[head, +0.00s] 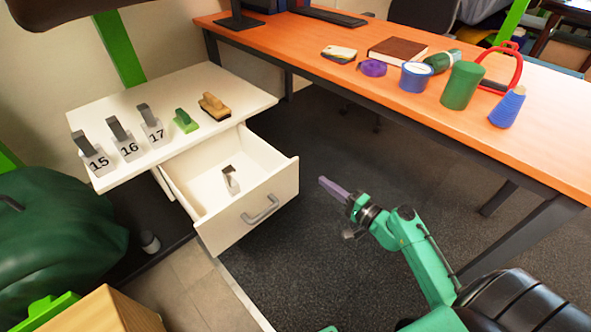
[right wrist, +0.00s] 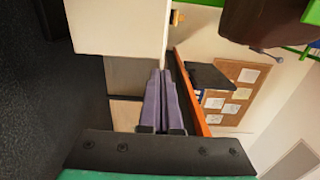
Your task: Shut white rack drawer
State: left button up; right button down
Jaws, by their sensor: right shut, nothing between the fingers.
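The white rack drawer (head: 229,192) is pulled open below the white rack top (head: 225,82). Its front panel has a grey bar handle (head: 261,210). A small grey and white block (head: 231,180) stands inside the drawer. My right gripper (head: 323,182) is shut and empty, just right of the drawer front, with a gap of floor visible between them in the head view. Its purple fingers (right wrist: 161,100) lie together in the right wrist view, pointing toward pale panels of furniture. My left gripper is not in view.
Numbered blocks 15 (head: 97,160), 16 and 17, a green-handled tool (head: 186,121) and a tan brush (head: 214,107) stand on the rack top. An orange desk (head: 430,110) with several objects runs along the right. Dark carpet lies between. A green bag (head: 60,240) sits at left.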

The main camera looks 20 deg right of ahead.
aim_at(296, 162)
jog(key=x, duration=0.8)
jog(key=shift+w, duration=0.35)
jog(key=shift+w+a, duration=0.25)
jog(key=shift+w, duration=0.25)
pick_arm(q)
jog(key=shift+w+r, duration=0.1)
